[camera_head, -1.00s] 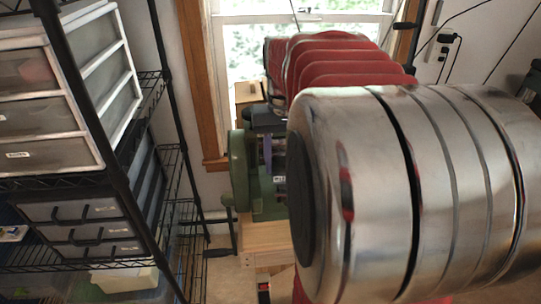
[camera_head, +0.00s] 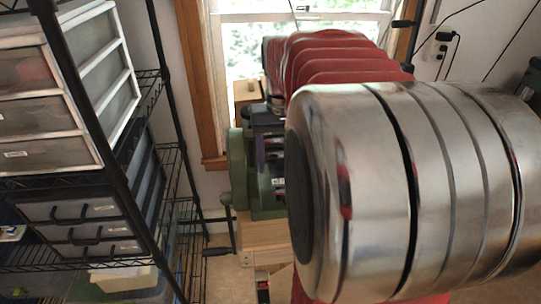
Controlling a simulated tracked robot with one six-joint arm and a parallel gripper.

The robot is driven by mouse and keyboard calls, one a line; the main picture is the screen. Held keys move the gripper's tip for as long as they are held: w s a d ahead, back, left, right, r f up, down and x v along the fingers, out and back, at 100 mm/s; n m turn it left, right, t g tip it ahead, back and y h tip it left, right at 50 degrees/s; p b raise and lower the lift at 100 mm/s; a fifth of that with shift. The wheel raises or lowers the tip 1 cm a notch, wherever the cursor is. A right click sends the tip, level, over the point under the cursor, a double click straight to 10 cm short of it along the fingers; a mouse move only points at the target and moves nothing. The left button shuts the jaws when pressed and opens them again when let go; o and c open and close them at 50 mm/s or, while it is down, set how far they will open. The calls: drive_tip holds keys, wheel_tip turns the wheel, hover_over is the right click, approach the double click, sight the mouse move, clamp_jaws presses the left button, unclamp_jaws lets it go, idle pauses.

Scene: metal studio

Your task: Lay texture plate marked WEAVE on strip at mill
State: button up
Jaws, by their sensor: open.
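The green mill (camera_head: 237,165) stands on a light wooden stand (camera_head: 262,233) below the window, with a black crank handle (camera_head: 217,252) low at its left. My large metal arm joint and red ribbed arm sleeve cover its right side. A dark part (camera_head: 266,117) sits at the top of the mill; I cannot tell what it belongs to. A small white label (camera_head: 278,182) shows on the mill, too small to read. My gripper cannot be made out. No plate marked WEAVE and no strip can be made out.
A black wire shelf rack (camera_head: 126,185) with white-framed drawers (camera_head: 112,75) and dark drawers (camera_head: 85,232) fills the left. A wooden box (camera_head: 247,92) stands behind the mill by the window (camera_head: 247,45). A gap lies between rack and mill. Cables hang at the upper right.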

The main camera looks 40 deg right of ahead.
drive_tip(key=shift+r, duration=0.1)
wheel_tip(320, 180, up, 14)
drive_tip(key=shift+f, duration=0.2)
idle(0.4)
idle(0.5)
drive_tip(key=w+a+f+n+t+h, duration=0.1)
drive_tip(key=w+a+f+t, duration=0.1)
drive_tip(key=a+f, duration=0.5)
drive_tip(key=s+a+f+n+t, duration=0.1)
drive_tip(key=s+a+f+n, duration=0.2)
drive_tip(key=a, duration=0.5)
drive_tip(key=s+a+f+n+t+y, duration=0.1)
drive_tip(key=s+a+f, duration=0.3)
drive_tip(key=a, duration=0.5)
drive_tip(key=shift+s+a+f+n+t, duration=0.2)
drive_tip(key=shift+s+f+n+t, duration=0.15)
drive_tip(key=shift+f+n+t, duration=0.5)
